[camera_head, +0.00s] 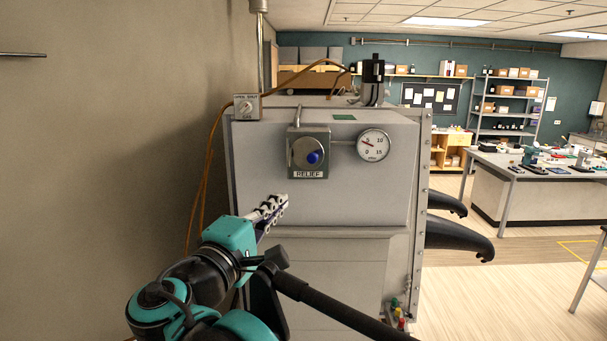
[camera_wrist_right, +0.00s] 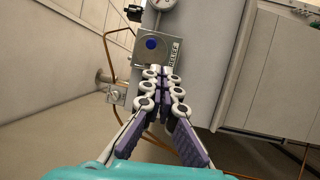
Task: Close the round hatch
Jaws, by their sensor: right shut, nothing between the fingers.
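No round hatch can be made out for certain in either view. A grey cabinet (camera_head: 330,255) fills the middle of the head view. On its front is a square RELIEF unit (camera_head: 309,153) with a round grey face and a blue knob; it also shows in the right wrist view (camera_wrist_right: 171,53). My right gripper (camera_head: 278,203) is shut and empty, in front of the cabinet, below and left of the RELIEF unit. In the right wrist view its fingertips (camera_wrist_right: 163,72) lie together, overlapping the lower edge of that unit in the picture. My left gripper is not in view.
A round gauge (camera_head: 373,145) sits right of the RELIEF unit. A small switch box (camera_head: 246,107) and an orange cable (camera_head: 208,150) are at the cabinet's left. Black gloves (camera_head: 460,238) stick out at its right. A plain wall (camera_head: 110,150) stands close at left.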

